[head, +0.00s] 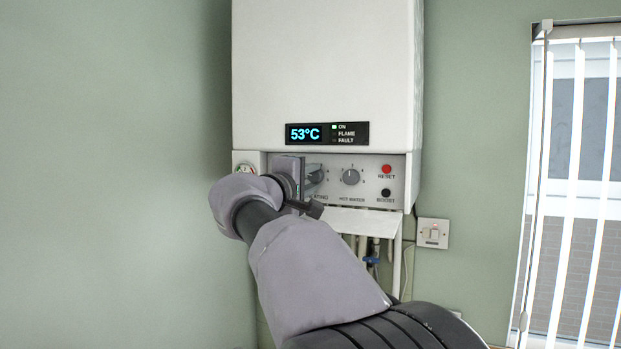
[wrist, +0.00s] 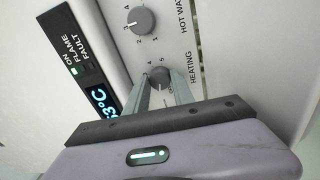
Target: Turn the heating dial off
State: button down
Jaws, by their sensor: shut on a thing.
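The heating dial (wrist: 160,78) is a grey knob on the boiler's control panel, above the HEATING label in the head view. In the wrist view my gripper (wrist: 162,88) has its two fingers on either side of this dial, shut on it. The numbers 4 and 5 show beside the dial; the rest of its scale and its pointer are hard to make out. In the head view my gripper (head: 303,175) is at the panel and my arm covers part of the dial.
The hot water dial (head: 351,177) is right of the heating dial. The red reset button (head: 387,169) and black boost button (head: 386,193) are further right. The display (head: 305,134) reads 53°C with the ON light green. An open flap (head: 360,221) hangs below; a gauge (head: 245,168) is at left.

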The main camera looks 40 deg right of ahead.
jog(key=n+p, duration=0.1)
jog(key=n, duration=0.2)
jog(key=shift+r+n, duration=0.15)
jog(key=shift+n, duration=0.25)
jog(key=shift+n+y+p, duration=0.3)
jog(key=shift+n+p, duration=0.35)
jog(key=shift+n, duration=1.25)
jog(key=c, duration=1.1)
grip_release()
jog(key=b+v, duration=0.1)
jog(key=v, duration=0.4)
jog(key=b+v, duration=0.1)
jog(key=v, duration=0.5)
jog(key=b+v, duration=0.1)
jog(key=v, duration=0.5)
jog(key=shift+s+a+f, duration=0.1)
jog(key=shift+s+f, duration=0.15)
jog(key=shift+f, duration=0.1)
